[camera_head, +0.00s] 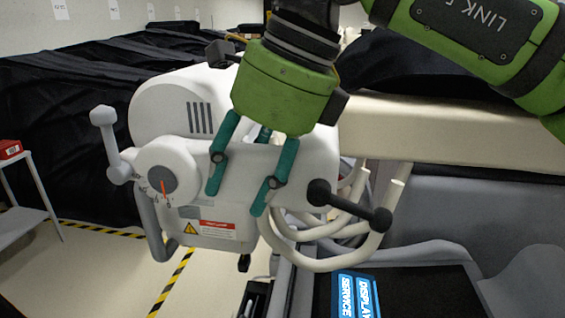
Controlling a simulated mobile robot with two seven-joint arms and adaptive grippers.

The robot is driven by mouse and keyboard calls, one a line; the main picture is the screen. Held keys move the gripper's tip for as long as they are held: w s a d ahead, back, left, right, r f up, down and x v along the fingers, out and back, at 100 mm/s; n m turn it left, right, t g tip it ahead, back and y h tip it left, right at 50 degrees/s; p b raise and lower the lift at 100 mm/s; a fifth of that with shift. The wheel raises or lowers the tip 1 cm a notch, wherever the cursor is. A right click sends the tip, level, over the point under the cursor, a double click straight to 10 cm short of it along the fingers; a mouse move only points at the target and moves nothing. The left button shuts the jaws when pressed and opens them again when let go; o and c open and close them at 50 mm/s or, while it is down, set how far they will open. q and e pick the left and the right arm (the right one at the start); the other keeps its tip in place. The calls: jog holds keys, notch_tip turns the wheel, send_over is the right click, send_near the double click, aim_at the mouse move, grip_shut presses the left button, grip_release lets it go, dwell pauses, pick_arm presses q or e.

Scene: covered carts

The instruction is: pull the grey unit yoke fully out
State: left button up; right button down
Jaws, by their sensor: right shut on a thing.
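The grey unit (172,101) is a pale, rounded housing with side vents, a dial and a warning label, left of centre in the head view. Its yoke (300,170) appears to be the pale cross part at the front, between the dial and a black lever. My right gripper (237,202) comes down from above, its two teal fingers spread on the front of the unit and shut on the yoke. The exact contact is partly hidden by the fingers and the green gripper body. My left gripper is not in view.
Pale hoses (325,262) loop below the unit on the right. A black lever (350,206) juts out there. A blue-lit display panel (356,296) lies at the bottom. A side table (25,205) with a red box (9,149) stands left. Open floor with striped tape lies lower left.

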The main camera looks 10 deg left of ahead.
jog(key=shift+s+f, duration=0.1)
jog(key=shift+s, duration=0.05)
jog(key=shift+s+d, duration=0.1)
jog(key=c, duration=0.6)
grip_release()
jog(key=shift+w, duration=0.2)
jog(key=shift+c, duration=0.2)
jog(key=shift+w+d, duration=0.15)
jog(key=shift+d, duration=0.05)
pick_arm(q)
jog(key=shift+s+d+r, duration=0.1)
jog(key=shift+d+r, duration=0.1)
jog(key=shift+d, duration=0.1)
pick_arm(e)
jog(key=v, duration=1.2)
jog(key=shift+a, duration=0.1)
